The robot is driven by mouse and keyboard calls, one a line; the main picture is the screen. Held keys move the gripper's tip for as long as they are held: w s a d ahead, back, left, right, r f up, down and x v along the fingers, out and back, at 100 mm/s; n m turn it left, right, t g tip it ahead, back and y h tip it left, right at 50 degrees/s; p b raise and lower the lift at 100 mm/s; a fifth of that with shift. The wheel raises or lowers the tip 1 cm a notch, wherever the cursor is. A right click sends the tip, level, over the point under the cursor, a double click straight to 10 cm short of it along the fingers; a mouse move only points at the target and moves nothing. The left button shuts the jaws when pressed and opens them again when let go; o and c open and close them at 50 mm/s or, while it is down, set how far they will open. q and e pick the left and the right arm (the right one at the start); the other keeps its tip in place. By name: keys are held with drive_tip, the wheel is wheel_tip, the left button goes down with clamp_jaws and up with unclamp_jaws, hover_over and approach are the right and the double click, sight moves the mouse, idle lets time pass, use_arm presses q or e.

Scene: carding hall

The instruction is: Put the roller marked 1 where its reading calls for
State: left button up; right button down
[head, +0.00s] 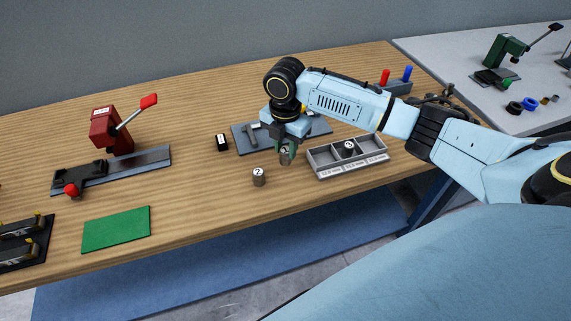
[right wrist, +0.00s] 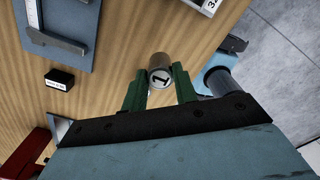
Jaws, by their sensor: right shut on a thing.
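My right gripper (head: 286,150) is shut on a grey metal roller marked 1 (right wrist: 160,72). In the right wrist view, its green fingers stand either side of the roller, with the numbered end facing the camera. In the head view the roller (head: 285,158) hangs under the gripper, left of the grey sorting tray (head: 318,160); I cannot tell whether it touches the table. The tray has compartments with mm labels too small to read surely. The roller marked 3 (head: 348,149) is in its middle part. A small black block with a white display (head: 222,142) stands left; its reading is unclear.
The roller marked 2 (head: 259,177) stands near the front edge. A caliper (head: 252,133) lies on a blue-grey mat (head: 241,144) behind. A red press (head: 112,130) and a green mat (head: 115,229) are at left. Red and blue posts (head: 385,77) stand at the back right.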

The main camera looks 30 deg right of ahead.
sight(286, 161)
drive_tip(key=shift+f, duration=2.75)
drive_tip(key=shift+f, duration=0.15)
drive_tip(key=c, duration=1.1)
unclamp_jaws()
wheel_tip(286, 161, up, 12)
drive_tip(key=shift+r+p, duration=0.2)
drive_tip(key=shift+p, duration=0.1)
